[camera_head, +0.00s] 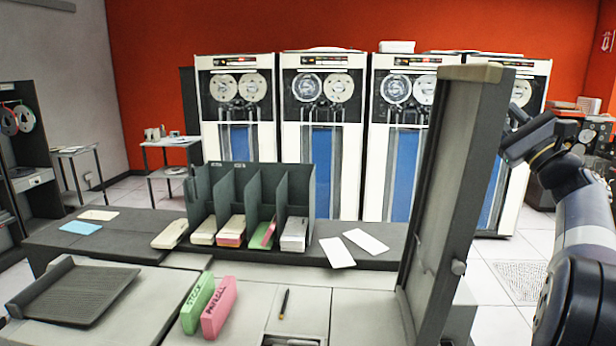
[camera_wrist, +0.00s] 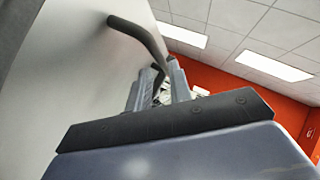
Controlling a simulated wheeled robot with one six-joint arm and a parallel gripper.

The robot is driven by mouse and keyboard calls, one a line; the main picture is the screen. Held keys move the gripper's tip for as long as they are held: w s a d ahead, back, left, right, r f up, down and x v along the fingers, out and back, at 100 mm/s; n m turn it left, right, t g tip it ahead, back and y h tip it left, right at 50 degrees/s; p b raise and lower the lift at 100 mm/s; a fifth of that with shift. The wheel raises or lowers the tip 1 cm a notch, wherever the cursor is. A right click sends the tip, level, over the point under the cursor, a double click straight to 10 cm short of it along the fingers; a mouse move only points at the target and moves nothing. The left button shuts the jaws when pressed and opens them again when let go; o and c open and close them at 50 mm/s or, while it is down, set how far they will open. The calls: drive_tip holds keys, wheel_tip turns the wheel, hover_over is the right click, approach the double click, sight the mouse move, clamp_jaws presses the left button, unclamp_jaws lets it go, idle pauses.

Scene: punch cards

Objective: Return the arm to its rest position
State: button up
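My arm stands at the right of the head view, with my gripper (camera_head: 512,146) beside the right face of a raised grey cover panel (camera_head: 448,190). In the wrist view the two fingers of my gripper (camera_wrist: 160,88) point away from the camera with a gap between them. Nothing is clearly held in it. A dark curved bar (camera_wrist: 140,32), which looks like a handle, runs from the pale panel (camera_wrist: 70,70) to near the fingertips. I cannot tell whether it touches them.
The upright panel is close to my gripper on its left. A desk holds a green block (camera_head: 197,303), a pink block (camera_head: 219,308), a pen (camera_head: 284,303) and a dark tray (camera_head: 75,293). A card rack (camera_head: 250,185) stands behind, before tape cabinets (camera_head: 325,150). Floor (camera_head: 505,255) shows at right.

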drive_tip(key=p+x, duration=0.2)
drive_tip(key=x, duration=0.3)
drive_tip(key=shift+w+a+r, duration=0.1)
drive_tip(key=shift+w+r, duration=0.15)
drive_tip(key=shift+a+f, duration=0.1)
drive_tip(key=shift+a, duration=0.05)
